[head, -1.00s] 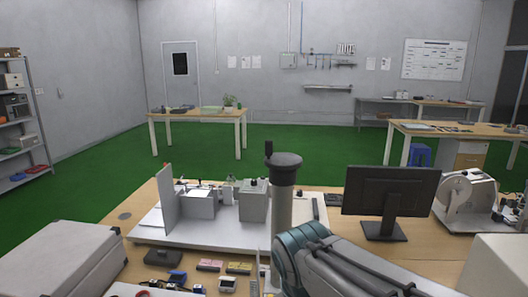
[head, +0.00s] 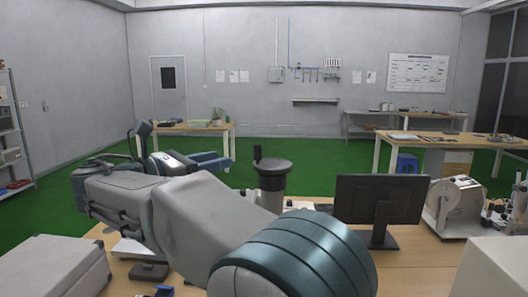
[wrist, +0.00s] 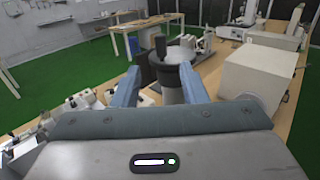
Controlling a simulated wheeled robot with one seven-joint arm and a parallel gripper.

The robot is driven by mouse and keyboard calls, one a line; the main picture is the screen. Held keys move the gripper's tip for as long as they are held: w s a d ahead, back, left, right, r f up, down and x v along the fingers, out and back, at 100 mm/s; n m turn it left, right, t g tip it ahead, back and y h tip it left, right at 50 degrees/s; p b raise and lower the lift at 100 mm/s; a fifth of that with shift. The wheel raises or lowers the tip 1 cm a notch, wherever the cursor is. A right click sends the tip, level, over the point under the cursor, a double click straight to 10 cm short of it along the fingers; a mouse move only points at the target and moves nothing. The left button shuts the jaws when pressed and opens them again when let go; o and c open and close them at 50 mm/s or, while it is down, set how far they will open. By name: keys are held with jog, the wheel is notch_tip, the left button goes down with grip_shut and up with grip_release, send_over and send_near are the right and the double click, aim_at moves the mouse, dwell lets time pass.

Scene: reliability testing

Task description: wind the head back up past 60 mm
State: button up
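A dark round handwheel (head: 272,166) with an upright black crank knob (head: 257,152) sits on top of a grey column (head: 271,204). The bench-top machine around the column is mostly hidden by my arm. My gripper (head: 205,161) is raised left of the handwheel in the head view. In the wrist view my gripper (wrist: 160,72) has its two blue fingers spread, with nothing held between them. The handwheel (wrist: 178,58) and the knob (wrist: 160,46) appear beyond the fingers, near the middle. I see no readable height scale.
A black monitor (head: 378,200) stands right of the column. A white machine with a round drum (head: 446,206) is farther right. A large grey box (head: 52,268) fills the front left. A pale box (wrist: 251,76) stands on the right in the wrist view.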

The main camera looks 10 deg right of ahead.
aim_at(264, 162)
jog(key=p+x, duration=0.1)
jog(key=x, duration=1.2)
jog(key=shift+w+d, duration=0.1)
jog(key=shift+d, duration=0.2)
grip_shut()
